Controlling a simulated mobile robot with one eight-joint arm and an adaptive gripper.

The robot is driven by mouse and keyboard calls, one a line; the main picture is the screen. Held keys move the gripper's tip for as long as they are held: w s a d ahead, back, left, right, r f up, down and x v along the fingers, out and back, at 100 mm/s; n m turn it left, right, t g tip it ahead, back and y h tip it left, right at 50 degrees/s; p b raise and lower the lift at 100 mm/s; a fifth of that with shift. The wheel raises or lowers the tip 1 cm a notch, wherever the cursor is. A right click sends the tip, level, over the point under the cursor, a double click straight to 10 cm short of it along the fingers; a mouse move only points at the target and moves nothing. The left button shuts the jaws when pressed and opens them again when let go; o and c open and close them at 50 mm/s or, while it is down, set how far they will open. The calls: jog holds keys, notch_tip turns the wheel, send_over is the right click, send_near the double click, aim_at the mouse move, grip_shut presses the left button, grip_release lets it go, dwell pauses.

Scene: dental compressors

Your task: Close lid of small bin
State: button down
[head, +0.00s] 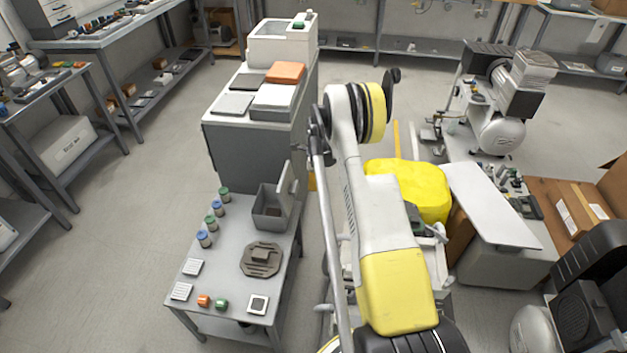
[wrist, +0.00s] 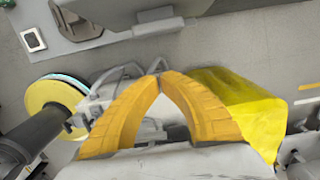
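The small grey bin (head: 268,212) stands at the back right of the small grey table in the head view. Its lid (head: 288,184) is open and stands up on the bin's right side. A grey box-like part at the top of the wrist view (wrist: 160,22) looks like this bin, only partly in frame. My gripper (wrist: 161,77) shows in the wrist view with its two yellow fingers meeting at the tips and nothing seen between them. It is apart from the bin. In the head view my arm mostly hides the gripper.
The table (head: 228,240) also holds several small jars (head: 213,223), a dark round part (head: 261,259) and a framed white square (head: 258,304). A tall grey cabinet (head: 255,150) stands behind it. A yellow covered bulk (head: 415,185) lies right of my arm. Floor left of the table is clear.

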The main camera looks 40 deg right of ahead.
aim_at(291, 189)
jog(key=w+a+f+b, duration=0.1)
jog(key=w+a+f, duration=0.1)
jog(key=w, duration=0.1)
jog(key=shift+a+f+b, duration=0.15)
jog(key=shift+a+b, duration=0.25)
